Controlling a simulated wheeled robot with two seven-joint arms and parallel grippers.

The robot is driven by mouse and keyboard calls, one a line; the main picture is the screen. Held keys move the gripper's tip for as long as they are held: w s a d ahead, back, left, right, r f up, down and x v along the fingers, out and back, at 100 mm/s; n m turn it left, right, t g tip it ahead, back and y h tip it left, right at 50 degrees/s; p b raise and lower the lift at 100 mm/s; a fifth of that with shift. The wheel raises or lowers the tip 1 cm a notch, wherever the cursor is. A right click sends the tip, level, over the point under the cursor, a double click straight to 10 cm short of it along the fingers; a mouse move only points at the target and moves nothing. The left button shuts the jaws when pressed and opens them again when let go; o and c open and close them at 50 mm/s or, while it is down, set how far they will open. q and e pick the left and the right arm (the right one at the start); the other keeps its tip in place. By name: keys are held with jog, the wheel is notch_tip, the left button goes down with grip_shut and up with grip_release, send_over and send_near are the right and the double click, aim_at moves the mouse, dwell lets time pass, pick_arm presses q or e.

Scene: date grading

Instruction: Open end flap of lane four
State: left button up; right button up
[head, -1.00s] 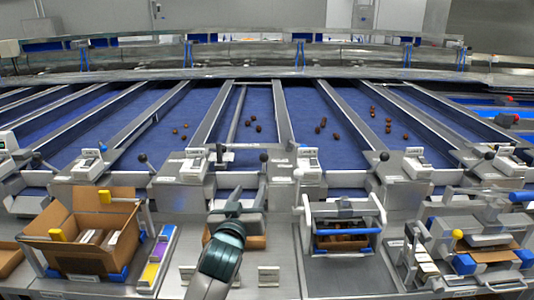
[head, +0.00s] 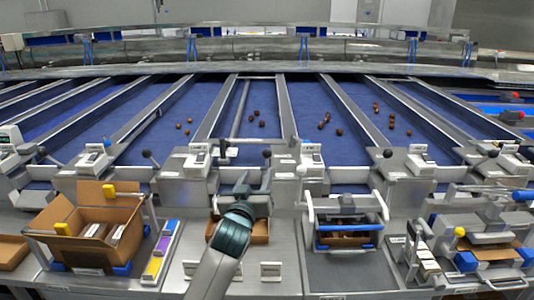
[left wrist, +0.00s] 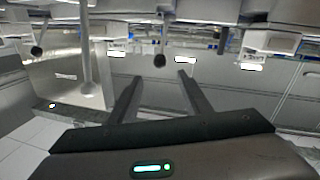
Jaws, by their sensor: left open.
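My left gripper (head: 250,187) reaches in from below in the head view and is open and empty, its fingers pointing at the lane ends. A black ball knob (head: 267,153) stands on a lever just beyond it, at the end of a blue lane (head: 262,105) holding a few dates. In the left wrist view a black knob (left wrist: 159,60) shows ahead, between the two open fingers (left wrist: 160,82) in the picture, apparently not touched. No lane number is readable, and the flap itself is hard to make out. My right gripper is not in view.
A cardboard box (head: 66,243) stands at left, beside a purple and yellow strip (head: 160,250). A clamp frame (head: 345,215) is right of my gripper. A cardboard tray (head: 262,232) lies behind my wrist. Other knobs (head: 388,153) stand at neighbouring lanes.

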aim_at(266, 156)
pick_arm(q)
jog(key=w+d+p, duration=0.1)
jog(key=w, duration=0.3)
jog(key=w+d, duration=0.1)
jog(key=w, duration=0.4)
jog(key=w+p, duration=0.1)
jog(key=w, duration=0.3)
jog(key=shift+w+d+p, duration=0.3)
jog(key=shift+w+d, duration=0.1)
jog(key=shift+a, duration=0.1)
grip_shut()
